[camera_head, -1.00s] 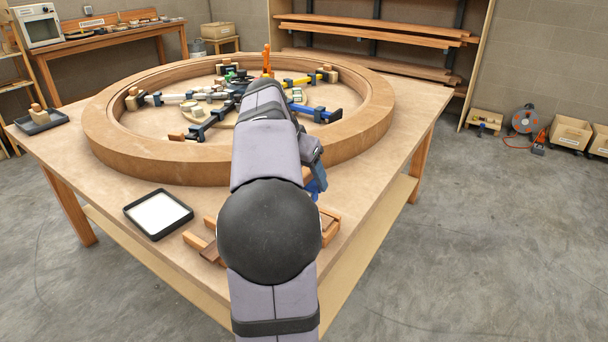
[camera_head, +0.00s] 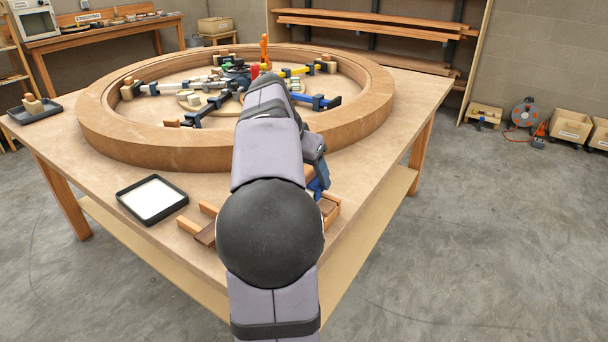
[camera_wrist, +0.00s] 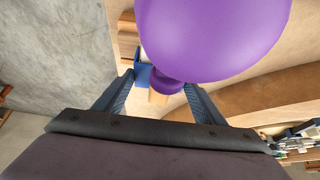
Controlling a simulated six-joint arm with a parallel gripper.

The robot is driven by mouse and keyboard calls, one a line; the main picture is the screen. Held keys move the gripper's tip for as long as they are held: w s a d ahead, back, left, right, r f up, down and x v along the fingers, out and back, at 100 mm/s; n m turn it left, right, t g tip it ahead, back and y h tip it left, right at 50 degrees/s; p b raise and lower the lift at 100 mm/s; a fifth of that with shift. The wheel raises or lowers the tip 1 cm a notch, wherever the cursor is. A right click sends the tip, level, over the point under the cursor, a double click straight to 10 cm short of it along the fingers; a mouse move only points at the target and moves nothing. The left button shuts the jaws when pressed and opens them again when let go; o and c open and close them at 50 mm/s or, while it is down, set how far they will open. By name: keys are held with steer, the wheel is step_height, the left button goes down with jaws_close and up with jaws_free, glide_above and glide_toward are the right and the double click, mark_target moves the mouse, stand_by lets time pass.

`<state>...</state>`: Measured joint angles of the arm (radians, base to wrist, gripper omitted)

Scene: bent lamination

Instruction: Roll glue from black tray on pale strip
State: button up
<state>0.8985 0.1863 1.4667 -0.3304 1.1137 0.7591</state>
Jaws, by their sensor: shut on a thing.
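The black tray (camera_head: 133,211) lies on the near left of the table in the head view, with a flat white fill. My gripper (camera_wrist: 160,98) shows in the wrist view with a finger on each side of a wood-coloured grip. It is shut on a tool with a large rounded purple part (camera_wrist: 215,35) and a smaller purple part below it. A blue part (camera_wrist: 143,75) shows beside the grip. In the head view my arm hides the gripper and most of the tool. I cannot single out the pale strip; wooden strips (camera_head: 207,209) lie partly behind my arm.
A large wooden ring (camera_head: 130,149) with several clamps inside fills much of the table (camera_head: 75,165). A second dark tray (camera_head: 45,112) with a wooden piece stands at the far left. Bare tabletop shows around the white-filled tray.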

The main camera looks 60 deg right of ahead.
steer(key=shift+s, duration=0.8)
steer(key=shift+d+r+p, duration=0.15)
steer(key=shift+d+p, duration=0.5)
steer(key=shift+d, duration=0.1)
steer(key=shift+w+a+f+b, duration=0.1)
steer(key=shift+a+f+b, duration=0.05)
steer(key=shift+f+b, duration=0.15)
steer(key=shift+a+r, duration=0.4)
steer(key=shift+a, duration=0.3)
step_height(320, 180, up, 2)
steer(key=shift+d+r+p, duration=0.1)
steer(key=shift+p, duration=0.7)
step_height(320, 180, up, 6)
steer(key=p, duration=0.5)
steer(key=shift+f, duration=0.25)
